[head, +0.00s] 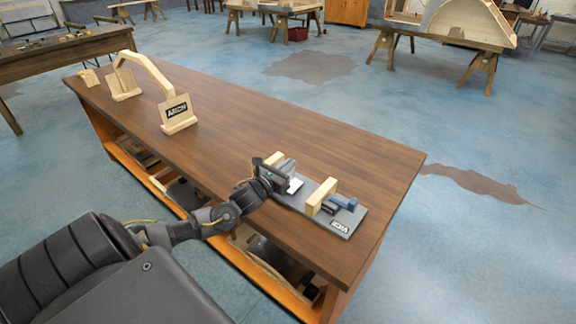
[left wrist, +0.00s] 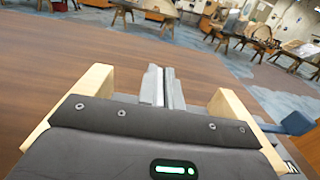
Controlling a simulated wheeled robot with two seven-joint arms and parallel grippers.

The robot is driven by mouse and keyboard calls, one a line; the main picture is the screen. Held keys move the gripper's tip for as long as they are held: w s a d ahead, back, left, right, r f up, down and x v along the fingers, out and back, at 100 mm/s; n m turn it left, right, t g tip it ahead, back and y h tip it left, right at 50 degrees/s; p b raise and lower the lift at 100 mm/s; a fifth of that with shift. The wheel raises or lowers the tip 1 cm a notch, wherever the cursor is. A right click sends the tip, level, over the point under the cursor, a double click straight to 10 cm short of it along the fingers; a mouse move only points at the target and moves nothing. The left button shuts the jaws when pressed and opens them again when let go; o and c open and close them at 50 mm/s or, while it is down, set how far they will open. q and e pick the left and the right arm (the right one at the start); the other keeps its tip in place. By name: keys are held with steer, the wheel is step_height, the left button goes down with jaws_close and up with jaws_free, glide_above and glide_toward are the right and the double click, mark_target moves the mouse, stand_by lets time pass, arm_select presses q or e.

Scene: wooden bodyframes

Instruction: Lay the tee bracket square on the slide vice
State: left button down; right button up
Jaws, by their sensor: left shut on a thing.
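The slide vice lies on the bench near its right end, with a flat grey base (head: 351,216), two pale wooden jaws and a blue screw part (head: 343,202). My left gripper (head: 287,177) is low over the vice, between the wooden jaws, and shut on a light grey piece that I take for the tee bracket (head: 294,186). In the left wrist view the gripper (left wrist: 165,88) points away between the two wooden jaws, one at each side. The bracket's outline is mostly hidden by the gripper, and I cannot tell whether it touches the vice. My right gripper is out of view.
A wooden arch frame (head: 150,72) with a labelled end plate (head: 178,113) stands at the far left of the brown bench (head: 225,125). The bench middle is clear. A lower shelf with several items runs under the near edge. Other benches stand behind.

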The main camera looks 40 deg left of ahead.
arm_select(q)
steer(key=c, duration=2)
jaws_free()
steer(key=shift+f, duration=0.15)
steer(key=o, duration=0.4)
steer(key=shift+o, duration=0.2)
steer(key=shift+s, duration=0.1)
steer(key=s+b, duration=0.1)
steer(key=s, duration=1.1)
steer(key=shift+r, duration=0.2)
steer(key=shift+w+d, duration=0.1)
steer(key=shift+d, duration=0.1)
